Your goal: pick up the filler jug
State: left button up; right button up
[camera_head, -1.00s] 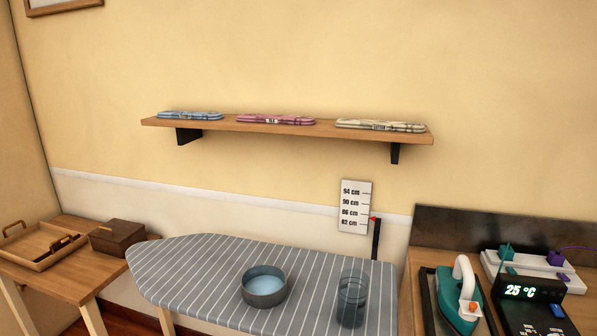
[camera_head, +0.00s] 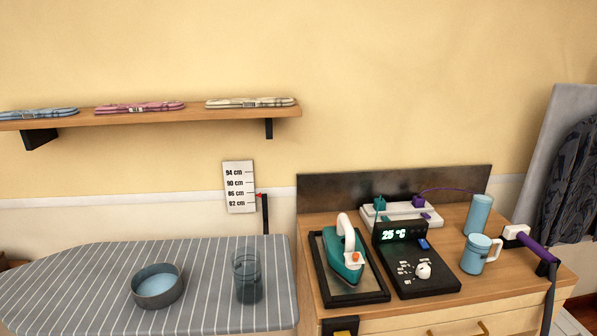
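A light blue jug with a pale handle on its right side (camera_head: 474,256) stands upright on the wooden cabinet top at the right; it looks like the filler jug. Its handle points right, towards a purple-handled tool (camera_head: 530,247). A taller blue cylinder (camera_head: 479,214) stands just behind it. Neither of my grippers is in view.
A teal iron (camera_head: 346,262) on a dark-framed stand and a black control panel reading 25 °C (camera_head: 403,262) sit left of the jug. A white power strip (camera_head: 400,214) lies behind. A grey bowl (camera_head: 157,286) and a clear glass container (camera_head: 247,280) stand on the striped ironing board (camera_head: 70,285).

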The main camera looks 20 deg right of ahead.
aim_at(478, 246)
jog(key=z, duration=1.85)
